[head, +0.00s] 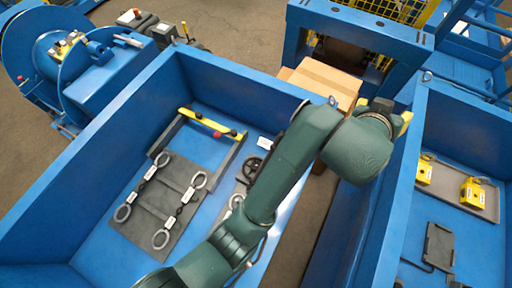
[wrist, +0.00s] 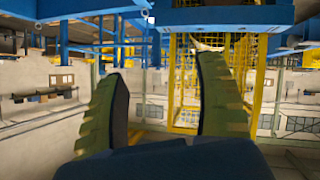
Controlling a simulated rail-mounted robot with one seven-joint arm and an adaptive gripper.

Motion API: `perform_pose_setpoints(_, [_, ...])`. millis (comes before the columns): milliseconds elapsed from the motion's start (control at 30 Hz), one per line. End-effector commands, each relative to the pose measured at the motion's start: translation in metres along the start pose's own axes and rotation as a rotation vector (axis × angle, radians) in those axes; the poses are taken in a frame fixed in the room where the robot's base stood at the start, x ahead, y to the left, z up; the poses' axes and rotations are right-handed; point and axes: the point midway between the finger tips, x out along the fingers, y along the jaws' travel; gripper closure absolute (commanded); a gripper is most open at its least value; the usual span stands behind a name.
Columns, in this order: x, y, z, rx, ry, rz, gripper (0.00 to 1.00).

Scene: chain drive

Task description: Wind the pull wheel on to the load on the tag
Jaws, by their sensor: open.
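A dark spoked wheel (head: 252,167), which looks like the pull wheel, lies in the left blue bin, partly hidden by my arm. A small white tag (head: 264,143) is just above it; its writing is too small to read. My gripper is raised high over the wall between the bins, well away from the wheel, and its yellow-green finger (head: 405,122) shows in the head view. In the wrist view my gripper (wrist: 162,75) is open and empty, with both fingers apart. I cannot tell which thing is the load.
In the left bin, a dark mat (head: 160,213) holds chain pieces with grey rings and white tags, beside a yellow-and-black bar (head: 212,124). A cardboard box (head: 325,78) stands behind. The right bin holds yellow units (head: 472,192) on a tray. Blue walls surround both bins.

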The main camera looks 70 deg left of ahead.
Motion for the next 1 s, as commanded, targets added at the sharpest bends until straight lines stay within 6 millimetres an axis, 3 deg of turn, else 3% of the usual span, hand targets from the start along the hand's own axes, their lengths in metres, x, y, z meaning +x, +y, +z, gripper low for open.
perform_pose_setpoints(33, [0.045,-0.053,0.050,-0.065,-0.080,-0.079,0.30])
perform_pose_setpoints(100, [0.080,-0.115,0.095,-0.166,-0.200,-0.187,0.30])
perform_pose_setpoints(200, [0.116,-0.202,0.161,-0.324,-0.362,-0.341,0.30])
perform_pose_setpoints(300, [0.134,-0.281,0.228,-0.492,-0.517,-0.491,0.30])
perform_pose_setpoints(400, [0.135,-0.343,0.284,-0.644,-0.646,-0.616,0.30])
perform_pose_setpoints(500, [0.129,-0.380,0.320,-0.755,-0.738,-0.703,0.30])
perform_pose_setpoints(600, [0.122,-0.397,0.337,-0.815,-0.788,-0.749,0.30])
perform_pose_setpoints(767, [0.124,-0.403,0.351,-0.832,-0.807,-0.764,0.30])
perform_pose_setpoints(1000, [0.152,-0.417,0.399,-0.829,-0.807,-0.763,0.30])
